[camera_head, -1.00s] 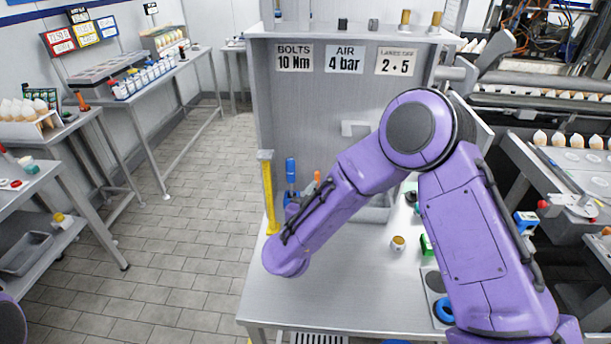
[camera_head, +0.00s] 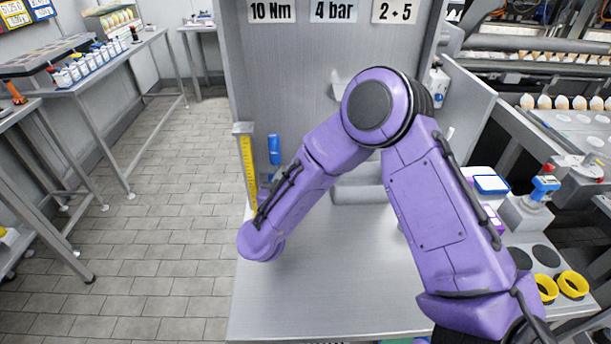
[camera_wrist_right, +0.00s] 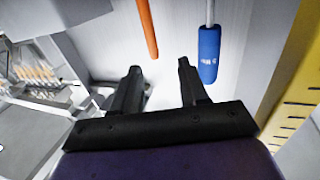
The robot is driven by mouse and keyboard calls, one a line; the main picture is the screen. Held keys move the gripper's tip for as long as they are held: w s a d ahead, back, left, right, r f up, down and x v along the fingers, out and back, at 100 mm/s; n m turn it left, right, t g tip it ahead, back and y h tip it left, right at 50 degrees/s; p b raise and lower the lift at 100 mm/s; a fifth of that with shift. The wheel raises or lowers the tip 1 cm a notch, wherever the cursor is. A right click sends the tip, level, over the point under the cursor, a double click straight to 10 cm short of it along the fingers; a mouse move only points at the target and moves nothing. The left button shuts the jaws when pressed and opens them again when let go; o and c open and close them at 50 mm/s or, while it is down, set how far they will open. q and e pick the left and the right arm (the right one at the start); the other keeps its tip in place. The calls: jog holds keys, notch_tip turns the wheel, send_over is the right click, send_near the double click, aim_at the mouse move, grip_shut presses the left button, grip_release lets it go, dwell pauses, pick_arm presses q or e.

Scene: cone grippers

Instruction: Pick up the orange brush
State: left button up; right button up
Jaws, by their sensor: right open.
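An orange handle (camera_wrist_right: 147,27), which looks like the orange brush, hangs down from the top edge of the right wrist view. Only its handle shows; its head is out of view. My right gripper (camera_wrist_right: 158,70) is open and empty. In that picture its two dark fingers point up towards the handle, whose lower end is just above and between the fingertips, apparently apart from them. In the head view my purple right arm hides the brush and the gripper. My left gripper is not in view.
A blue-handled tool (camera_wrist_right: 209,50) hangs right of the orange handle; it also shows in the head view (camera_head: 274,150). A yellow ruler (camera_head: 248,170) stands at the bench's left edge. The front of the grey bench top (camera_head: 320,300) is clear. Yellow rings (camera_head: 572,285) sit at the right.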

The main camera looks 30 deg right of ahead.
jog(key=p+x, duration=0.1)
jog(key=x, duration=0.2)
jog(key=p+x, duration=0.1)
jog(key=x, duration=0.2)
jog(key=s+d+p+x, duration=0.1)
jog(key=p+x, duration=0.1)
jog(key=x, duration=0.2)
jog(key=shift+a+r, duration=0.1)
jog(key=shift+r, duration=0.1)
jog(key=shift+a, duration=0.1)
grip_shut()
